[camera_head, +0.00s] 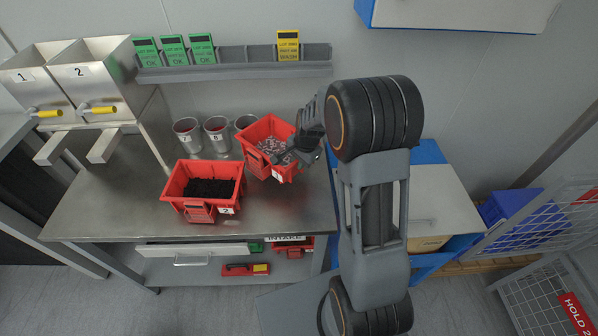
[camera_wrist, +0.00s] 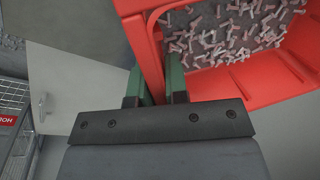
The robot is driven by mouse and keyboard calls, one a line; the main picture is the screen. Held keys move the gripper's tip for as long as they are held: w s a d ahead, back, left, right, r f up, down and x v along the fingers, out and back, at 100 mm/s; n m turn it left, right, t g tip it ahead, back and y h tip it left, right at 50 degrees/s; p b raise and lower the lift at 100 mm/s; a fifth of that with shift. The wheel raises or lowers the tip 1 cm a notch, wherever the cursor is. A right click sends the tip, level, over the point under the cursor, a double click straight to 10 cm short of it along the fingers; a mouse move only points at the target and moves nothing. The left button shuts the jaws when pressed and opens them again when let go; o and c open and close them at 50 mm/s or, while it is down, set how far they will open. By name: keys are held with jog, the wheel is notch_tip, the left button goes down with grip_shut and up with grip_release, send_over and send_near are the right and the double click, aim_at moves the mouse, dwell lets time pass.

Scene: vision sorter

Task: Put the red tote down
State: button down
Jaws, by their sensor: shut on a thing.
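A red tote (camera_head: 254,161) with small pale pink pieces in it is in my gripper, tilted, over the right part of the steel table in the head view. My gripper (camera_head: 296,158) is shut on its right wall. In the wrist view the gripper fingers (camera_wrist: 157,88) pinch the tote's wall, and the red tote (camera_wrist: 245,86) fills the upper right with its loose pieces (camera_wrist: 225,32). Whether the tote's underside touches the table is hidden. A second red tote (camera_head: 171,187), labelled 2 and filled with black pieces, stands on the table to the left.
Metal cups (camera_head: 187,135) stand behind the totes. Two numbered hoppers (camera_head: 88,77) are at the left. A rack (camera_head: 232,70) holds green and yellow cards. The steel table (camera_head: 110,210) is bare at the front left. A blue-edged cabinet (camera_head: 435,190) stands to the right.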

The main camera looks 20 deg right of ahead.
aim_at(298, 172)
jog(key=shift+s+d+p+x, duration=0.1)
jog(key=shift+s+p+x, duration=0.05)
jog(key=shift+x, duration=0.75)
jog(key=shift+s+d+p+x, duration=0.1)
jog(key=shift+s+p+x, duration=0.1)
jog(key=shift+x, duration=0.7)
jog(key=shift+s+d+p+x, duration=0.1)
jog(key=shift+s+x, duration=0.05)
jog(key=shift+x, duration=0.75)
jog(key=shift+w+a+f, duration=0.15)
jog(key=shift+w+f, duration=0.1)
jog(key=shift+f, duration=0.45)
jog(key=c, duration=1.1)
grip_release()
